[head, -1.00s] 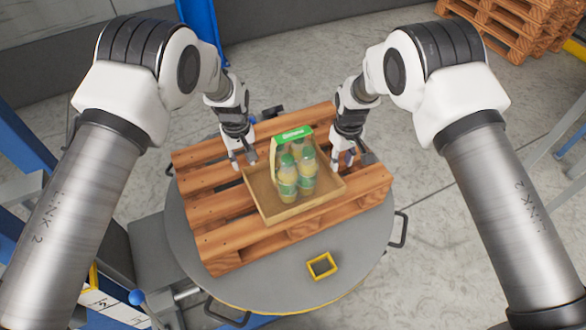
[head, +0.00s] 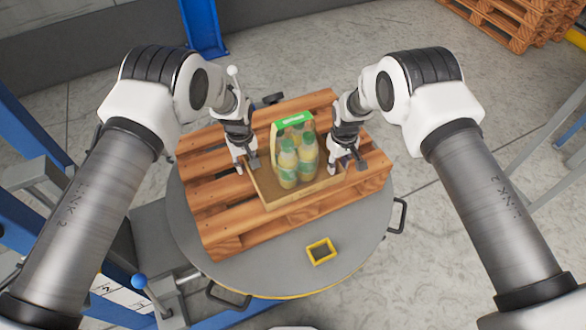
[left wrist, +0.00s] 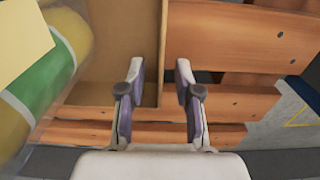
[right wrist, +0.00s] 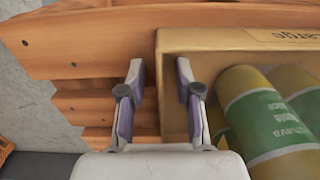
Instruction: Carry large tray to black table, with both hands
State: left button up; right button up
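The large tray (head: 300,200) is a shallow tan cardboard box lying on a wooden pallet. It holds several bottles (head: 288,168) with yellow-green contents and green labels, under a green-topped carrier (head: 293,121). My left gripper (head: 246,163) is at the tray's left wall. In the left wrist view the wall (left wrist: 163,40) runs between its parted fingers. My right gripper (head: 343,160) is at the right wall. In the right wrist view that wall (right wrist: 165,70) lies between its parted fingers. Finger contact with the walls is not visible. I cannot make out a black table.
The pallet (head: 225,225) rests on a round grey turntable (head: 270,270) with black handles. A small yellow-rimmed square piece (head: 321,251) lies on the turntable's near side. More pallets (head: 510,20) stand at the far right.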

pick_arm(q)
jog(key=shift+c, duration=0.3)
pick_arm(e)
jog(key=shift+c, duration=0.3)
pick_arm(q)
grip_shut()
pick_arm(e)
grip_shut()
pick_arm(q)
jog(key=shift+r, duration=0.1)
pick_arm(e)
jog(key=shift+r, duration=0.1)
